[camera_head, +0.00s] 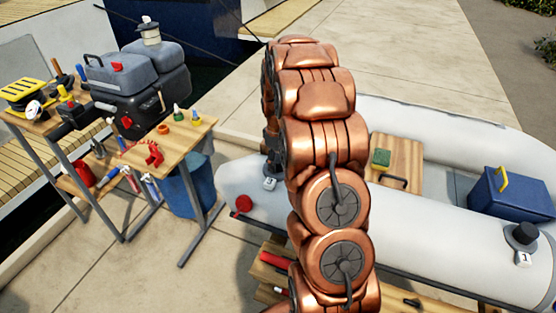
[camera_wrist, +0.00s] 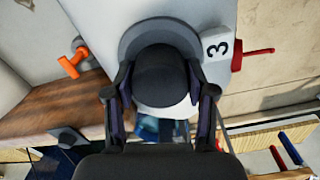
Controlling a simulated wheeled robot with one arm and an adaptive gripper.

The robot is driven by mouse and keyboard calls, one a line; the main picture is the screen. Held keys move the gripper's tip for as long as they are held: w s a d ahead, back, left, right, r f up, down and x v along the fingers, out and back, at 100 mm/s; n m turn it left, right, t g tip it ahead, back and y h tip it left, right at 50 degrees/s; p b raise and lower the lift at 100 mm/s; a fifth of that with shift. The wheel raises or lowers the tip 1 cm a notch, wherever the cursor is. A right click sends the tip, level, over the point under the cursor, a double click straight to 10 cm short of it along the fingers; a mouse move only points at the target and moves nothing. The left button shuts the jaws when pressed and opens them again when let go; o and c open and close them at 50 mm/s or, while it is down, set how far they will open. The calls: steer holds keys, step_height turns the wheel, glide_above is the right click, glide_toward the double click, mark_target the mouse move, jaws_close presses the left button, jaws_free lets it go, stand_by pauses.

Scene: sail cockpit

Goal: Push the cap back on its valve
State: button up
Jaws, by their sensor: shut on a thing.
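In the wrist view a round black cap (camera_wrist: 160,75) sits between the two fingers of my gripper (camera_wrist: 160,82), which is shut on it. Behind the cap is a dark grey round valve base (camera_wrist: 137,38) on the pale boat tube (camera_wrist: 95,15). A white tag marked 3 (camera_wrist: 216,46) lies beside it. The cap overlaps the base in this view; I cannot tell whether it is seated or held just off. In the head view my copper arm hides most of the gripper and the cap. The white tag (camera_head: 270,183) shows left of the arm on the grey boat tube (camera_head: 440,225).
Another black-capped valve (camera_head: 524,234) with tag 1 is at the right. A blue box (camera_head: 512,193) and a green sponge-like block (camera_head: 380,157) are in the boat. A wooden workbench (camera_head: 190,140) with tools stands left. Pavement between bench and boat is partly clear.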

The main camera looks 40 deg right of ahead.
mark_target(278, 158)
steer(key=o, duration=0.8)
steer(key=shift+r+p, duration=0.9)
steer(key=shift+r, duration=4.55)
